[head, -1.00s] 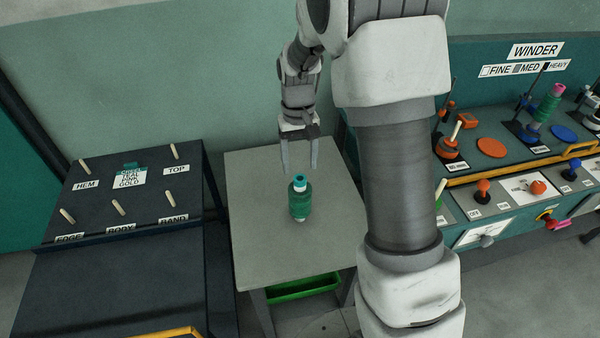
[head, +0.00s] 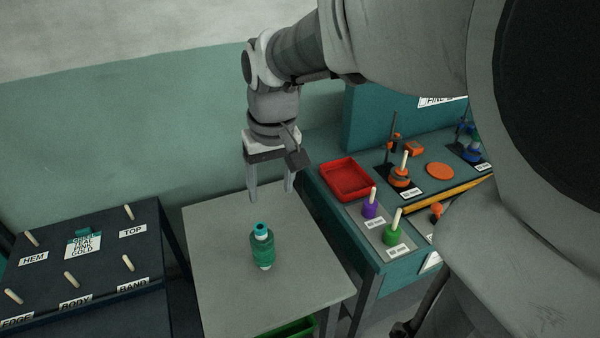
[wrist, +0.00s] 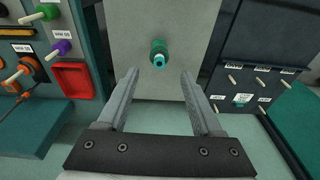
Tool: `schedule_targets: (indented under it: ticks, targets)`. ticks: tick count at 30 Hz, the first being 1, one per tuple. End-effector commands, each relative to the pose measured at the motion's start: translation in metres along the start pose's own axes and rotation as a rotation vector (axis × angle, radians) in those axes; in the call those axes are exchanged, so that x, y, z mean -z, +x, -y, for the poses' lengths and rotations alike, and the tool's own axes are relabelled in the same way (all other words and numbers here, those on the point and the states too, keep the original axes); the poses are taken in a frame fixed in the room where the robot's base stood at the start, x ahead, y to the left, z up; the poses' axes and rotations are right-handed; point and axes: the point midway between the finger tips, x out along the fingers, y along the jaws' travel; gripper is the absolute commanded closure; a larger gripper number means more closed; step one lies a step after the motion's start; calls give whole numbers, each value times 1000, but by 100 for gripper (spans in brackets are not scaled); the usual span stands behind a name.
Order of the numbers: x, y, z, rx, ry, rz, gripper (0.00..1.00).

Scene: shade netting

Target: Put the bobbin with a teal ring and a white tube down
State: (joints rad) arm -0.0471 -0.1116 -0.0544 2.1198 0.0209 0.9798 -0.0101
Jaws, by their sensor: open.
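A dark rack (head: 100,290) with several pegs and labels such as HEM and TOP stands at left. The winder bench (head: 365,245) at right carries a red tray (head: 347,179), a purple bobbin (head: 370,208) and a green one (head: 392,236). A green bin (head: 290,330) sits under the table.

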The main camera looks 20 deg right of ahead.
Motion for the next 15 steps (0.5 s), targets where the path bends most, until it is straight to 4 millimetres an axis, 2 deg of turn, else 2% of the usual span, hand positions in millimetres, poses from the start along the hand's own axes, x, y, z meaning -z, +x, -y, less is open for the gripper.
schedule_targets:
  ticks: [1, 6, 12, 15]
  targets:
    - [-10, -24, 3, 3, -10, -75, 33]
    - [-50, -45, 2, -2, -11, -172, 33]
    - [-92, -54, 0, -13, -13, -274, 33]
    - [-106, -55, -1, -17, -13, -310, 33]
